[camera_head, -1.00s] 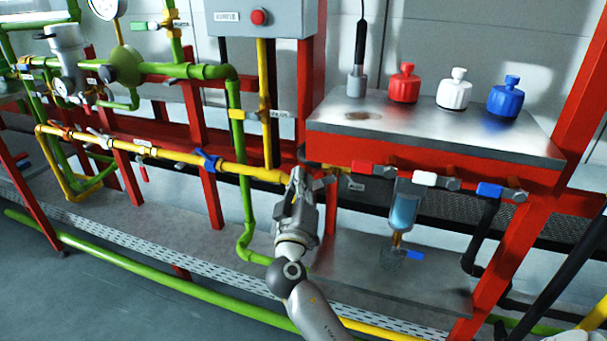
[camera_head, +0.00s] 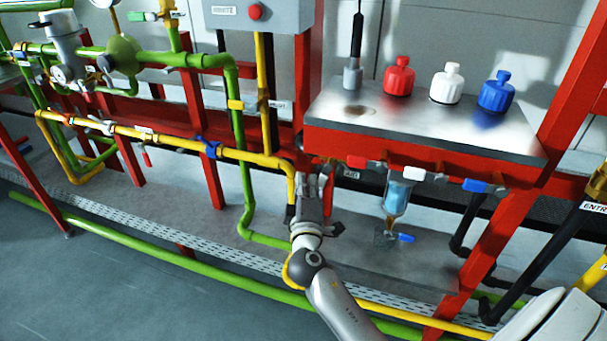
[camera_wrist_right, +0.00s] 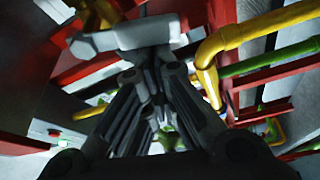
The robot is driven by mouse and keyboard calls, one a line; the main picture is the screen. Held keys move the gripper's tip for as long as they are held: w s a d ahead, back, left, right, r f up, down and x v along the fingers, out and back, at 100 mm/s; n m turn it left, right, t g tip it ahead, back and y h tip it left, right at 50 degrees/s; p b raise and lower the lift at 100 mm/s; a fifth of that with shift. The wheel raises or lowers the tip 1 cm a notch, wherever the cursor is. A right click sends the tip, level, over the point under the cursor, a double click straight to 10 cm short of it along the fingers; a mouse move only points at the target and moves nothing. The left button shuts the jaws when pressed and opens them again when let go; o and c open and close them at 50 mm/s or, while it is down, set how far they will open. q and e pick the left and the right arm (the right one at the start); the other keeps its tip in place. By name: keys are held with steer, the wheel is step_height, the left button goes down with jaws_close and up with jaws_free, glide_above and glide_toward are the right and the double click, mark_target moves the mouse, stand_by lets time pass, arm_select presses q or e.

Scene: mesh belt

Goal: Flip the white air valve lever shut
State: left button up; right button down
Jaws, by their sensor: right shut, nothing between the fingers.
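The white lever (camera_head: 411,174) sits on a metal valve under the front edge of the steel-topped red bench, between a red lever (camera_head: 356,162) and a blue lever (camera_head: 474,185). It lies roughly along the bench edge. My right gripper (camera_head: 312,182) is under the bench's left front corner, to the left of the red lever and apart from the white one. In the right wrist view, its fingers (camera_wrist_right: 150,85) are shut and empty. A pale grey piece (camera_wrist_right: 125,38) crosses near the fingertips; I cannot tell what it is. My left gripper is not in view.
The yellow pipe (camera_head: 255,157) ends its run beside my right gripper. A clear blue filter bowl (camera_head: 397,195) hangs below the white lever. Red, white and blue bottles stand on the bench top (camera_head: 420,125). A red post (camera_head: 490,245) stands at the right.

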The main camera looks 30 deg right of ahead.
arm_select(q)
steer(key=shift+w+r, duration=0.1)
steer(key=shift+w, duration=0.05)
arm_select(e)
steer(key=shift+s+d+f, duration=0.5)
steer(key=shift+s+f, duration=0.05)
steer(key=shift+f, duration=0.1)
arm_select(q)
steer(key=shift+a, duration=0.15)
arm_select(e)
steer(key=shift+s+f, duration=0.1)
